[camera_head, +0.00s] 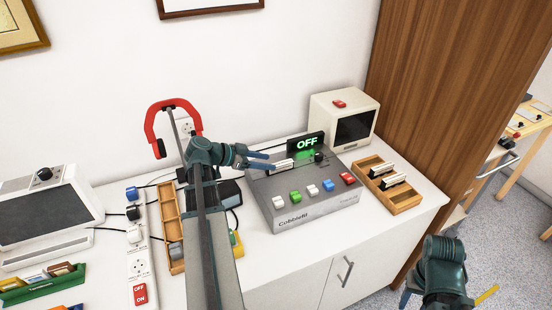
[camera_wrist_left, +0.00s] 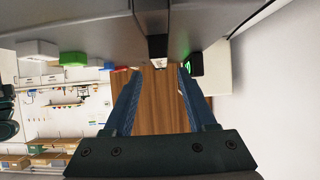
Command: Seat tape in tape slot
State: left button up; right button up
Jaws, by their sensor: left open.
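The grey console (camera_head: 312,205) stands on the white counter, with a row of coloured buttons on its front. A tape with a pale label (camera_head: 281,167) stands at the console's top, just past my left gripper's fingertips. My left gripper (camera_head: 271,160) is open, its blue fingers pointing right, close above the console top. In the left wrist view, a dark edge-on piece (camera_wrist_left: 158,46), likely the tape, shows just beyond and between the spread fingertips (camera_wrist_left: 158,72). How deep the tape sits in the slot is hidden. My right gripper (camera_head: 447,272) is low at the right; its jaw opening is unclear.
A wooden rack (camera_head: 404,202) with two tapes stands right of the console. A lit OFF sign (camera_head: 306,143) and a cream monitor (camera_head: 320,106) stand behind. A brown cabinet (camera_head: 430,95) borders the right.

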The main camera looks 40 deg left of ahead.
pick_arm(q)
jog(key=p+v, duration=0.2)
jog(key=v, duration=0.4)
pick_arm(e)
notch_tip(320, 180, up, 3)
jog(key=shift+f, duration=0.1)
